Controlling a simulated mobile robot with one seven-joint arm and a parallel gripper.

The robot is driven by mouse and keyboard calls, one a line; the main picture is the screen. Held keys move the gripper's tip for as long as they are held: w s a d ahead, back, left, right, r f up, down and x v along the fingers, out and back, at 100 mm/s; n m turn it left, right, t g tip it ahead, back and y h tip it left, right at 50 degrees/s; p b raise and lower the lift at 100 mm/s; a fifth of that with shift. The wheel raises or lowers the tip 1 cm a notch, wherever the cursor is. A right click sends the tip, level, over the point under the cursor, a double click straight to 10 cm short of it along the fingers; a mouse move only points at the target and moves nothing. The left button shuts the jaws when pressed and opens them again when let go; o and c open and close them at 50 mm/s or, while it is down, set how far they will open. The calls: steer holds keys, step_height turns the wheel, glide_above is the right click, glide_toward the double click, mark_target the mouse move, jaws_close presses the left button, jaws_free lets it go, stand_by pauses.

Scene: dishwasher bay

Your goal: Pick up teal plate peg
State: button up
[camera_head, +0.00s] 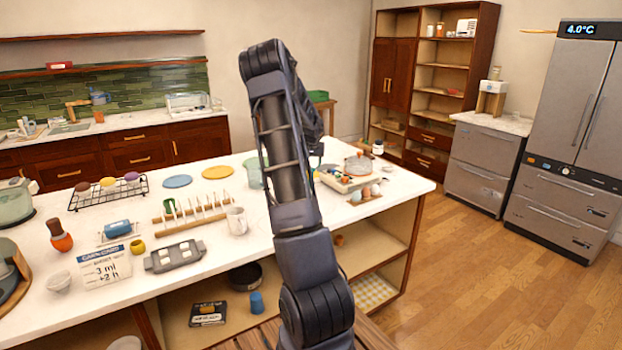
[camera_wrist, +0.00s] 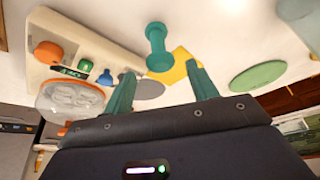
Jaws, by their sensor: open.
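The teal plate peg (camera_wrist: 156,46), a short spool shape with wide ends, shows in the wrist view just beyond my gripper (camera_wrist: 160,70). The two green fingers are apart, with the peg ahead of the gap between their tips and nothing seen held. A yellow square (camera_wrist: 182,66) lies beside the peg's near end, partly behind a finger. In the head view my arm hides the gripper, and I cannot make out the peg there.
A pale tray (camera_wrist: 83,35) with small parts lies left of the peg. A grey disc (camera_wrist: 150,90) and a green disc (camera_wrist: 258,76) lie nearby. In the head view, a wooden rack (camera_head: 195,213) and a mug (camera_head: 236,221) stand on the white counter left of my arm.

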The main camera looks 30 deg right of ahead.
steer(key=shift+s+x, duration=0.2)
steer(key=shift+x, duration=4.15)
steer(key=shift+a+f, duration=0.1)
steer(key=shift+a, duration=0.05)
steer(key=c, duration=1)
